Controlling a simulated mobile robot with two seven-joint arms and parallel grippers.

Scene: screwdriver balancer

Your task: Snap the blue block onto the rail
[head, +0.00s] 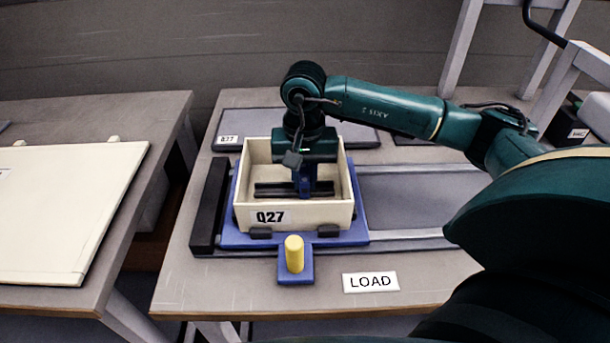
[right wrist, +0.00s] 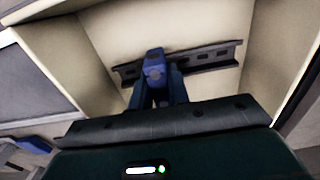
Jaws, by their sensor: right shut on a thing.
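My right gripper (head: 305,180) reaches down into the cream box marked Q27 (head: 243,205). It is shut on the blue block (right wrist: 155,68), which shows between its fingers in the right wrist view. The dark slotted rail (head: 272,189) lies across the box floor; it also shows in the right wrist view (right wrist: 208,57). The block is at the middle of the rail and overlaps it in the right wrist view. I cannot tell whether it touches the rail or is seated on it, since the gripper hides part of the contact. My left gripper is not in view.
The box sits on a blue carrier (head: 355,236) with dark clips and a yellow peg (head: 294,254) in front. Its walls stand close around my gripper. A LOAD label (head: 370,282) lies at front right. A separate table with a cream board (head: 65,205) is at left.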

